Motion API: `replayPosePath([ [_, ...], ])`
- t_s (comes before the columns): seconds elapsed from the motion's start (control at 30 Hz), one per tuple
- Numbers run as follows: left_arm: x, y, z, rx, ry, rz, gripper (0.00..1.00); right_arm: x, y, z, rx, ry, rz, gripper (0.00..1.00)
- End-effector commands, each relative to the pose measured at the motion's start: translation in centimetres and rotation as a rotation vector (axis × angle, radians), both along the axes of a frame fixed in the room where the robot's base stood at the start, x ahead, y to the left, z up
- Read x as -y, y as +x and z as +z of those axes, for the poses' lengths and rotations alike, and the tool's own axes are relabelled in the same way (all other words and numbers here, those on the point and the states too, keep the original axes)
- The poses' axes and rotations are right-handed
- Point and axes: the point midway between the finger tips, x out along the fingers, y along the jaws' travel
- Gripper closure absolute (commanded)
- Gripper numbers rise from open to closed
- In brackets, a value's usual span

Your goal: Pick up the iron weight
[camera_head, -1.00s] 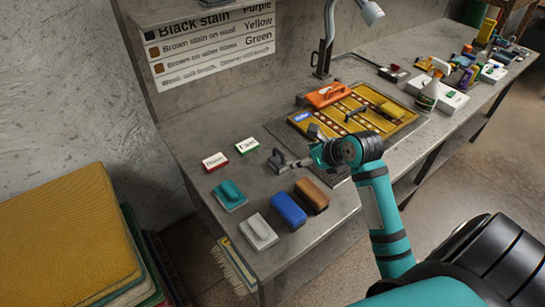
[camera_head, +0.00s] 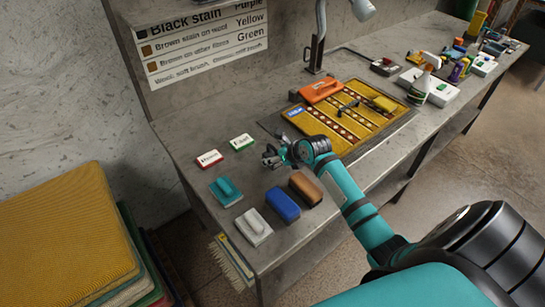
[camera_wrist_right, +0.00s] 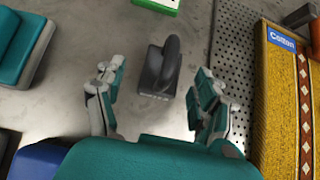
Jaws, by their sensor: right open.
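The iron weight (camera_wrist_right: 158,72) is a dark grey block with a raised handle. It stands on the grey table in the right wrist view, ahead of and between my right fingers. My right gripper (camera_wrist_right: 154,88) is open and empty, with one finger on each side of the weight's near end and a gap to both. In the head view my right gripper (camera_head: 271,157) is low over the table and largely covers the weight. My left gripper is not in view.
Teal (camera_head: 226,190), white (camera_head: 254,227), blue (camera_head: 282,205) and brown (camera_head: 306,189) brushes lie near the front edge. Red-edged (camera_head: 209,159) and green-edged (camera_head: 242,142) cards lie behind. A patterned rug (camera_head: 330,130) with an orange tool (camera_head: 320,90) lies to the right.

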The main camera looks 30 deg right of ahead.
Motion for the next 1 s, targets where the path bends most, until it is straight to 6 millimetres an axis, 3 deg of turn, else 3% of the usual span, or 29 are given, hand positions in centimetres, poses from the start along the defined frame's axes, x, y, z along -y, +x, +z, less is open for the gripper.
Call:
replayPosePath([
  [0.2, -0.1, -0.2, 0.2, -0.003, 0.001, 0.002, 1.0, 0.0, 1.9, -1.8, 0.0, -0.001, -0.001, 0.3],
  [0.53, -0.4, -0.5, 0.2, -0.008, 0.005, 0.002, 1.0, 0.0, 2.2, -2.2, 0.001, -0.001, -0.001, 0.31],
  [1.0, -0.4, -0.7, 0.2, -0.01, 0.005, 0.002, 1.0, 0.0, 2.2, -2.2, 0.001, -0.001, -0.001, 0.93],
])
